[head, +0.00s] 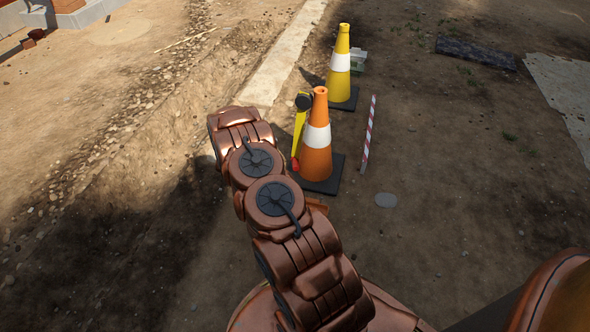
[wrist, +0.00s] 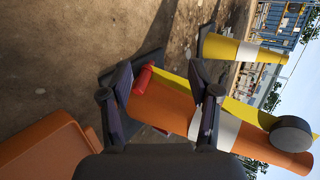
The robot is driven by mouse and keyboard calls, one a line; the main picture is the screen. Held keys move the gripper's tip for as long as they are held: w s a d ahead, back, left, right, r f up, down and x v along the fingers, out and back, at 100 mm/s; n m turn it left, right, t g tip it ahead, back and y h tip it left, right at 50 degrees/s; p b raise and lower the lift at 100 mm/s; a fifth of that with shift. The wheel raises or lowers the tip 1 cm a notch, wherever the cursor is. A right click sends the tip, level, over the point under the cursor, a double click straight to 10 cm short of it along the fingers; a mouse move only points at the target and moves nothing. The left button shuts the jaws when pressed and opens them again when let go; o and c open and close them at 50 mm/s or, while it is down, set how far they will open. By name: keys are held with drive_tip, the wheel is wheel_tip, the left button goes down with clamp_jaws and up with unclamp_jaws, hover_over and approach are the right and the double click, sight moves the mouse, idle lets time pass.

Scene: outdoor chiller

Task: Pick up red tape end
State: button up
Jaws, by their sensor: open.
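The red tape end (head: 295,163) is a small red tip at the bottom of a yellow tape strip (head: 298,133). The strip hangs beside the orange cone (head: 317,163), below a round black reel (head: 304,101). In the wrist view the red tape end (wrist: 142,80) appears between the fingers, nearer the left one, with the cone behind it. My gripper (wrist: 160,76) is open and empty, facing the cone's base. Whether a finger touches the red end cannot be told. The fingers are hidden by my arm in the head view.
A yellow cone (head: 340,66) stands behind the orange one. A red-and-white striped pole (head: 368,134) lies on the dirt to the right. A pale concrete strip (head: 282,57) runs behind the arm. Open dirt lies to the right.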

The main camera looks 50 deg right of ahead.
sight(294, 168)
drive_tip(key=shift+s+d+f+m+g+h+b, duration=0.25)
drive_tip(key=shift+s+d+f+m+h+b, duration=0.4)
drive_tip(key=shift+s+d+f+b, duration=0.9)
drive_tip(key=shift+s+d+f+m+g+h+b, duration=0.25)
drive_tip(key=shift+s+d+f+m+h, duration=0.6)
drive_tip(key=shift+d+f, duration=1.5)
drive_tip(key=shift+s+d+f+m+g+h+b, duration=0.3)
drive_tip(key=shift+s+d+f+b, duration=0.95)
drive_tip(key=shift+f, duration=1.3)
drive_tip(key=d+f+b, duration=0.1)
drive_tip(key=d, duration=0.1)
drive_tip(key=d+f+b, duration=0.1)
drive_tip(key=shift+d, duration=0.4)
drive_tip(key=shift+w+d+b, duration=0.25)
drive_tip(key=shift+d+b, duration=0.05)
drive_tip(key=shift+d, duration=0.15)
clamp_jaws()
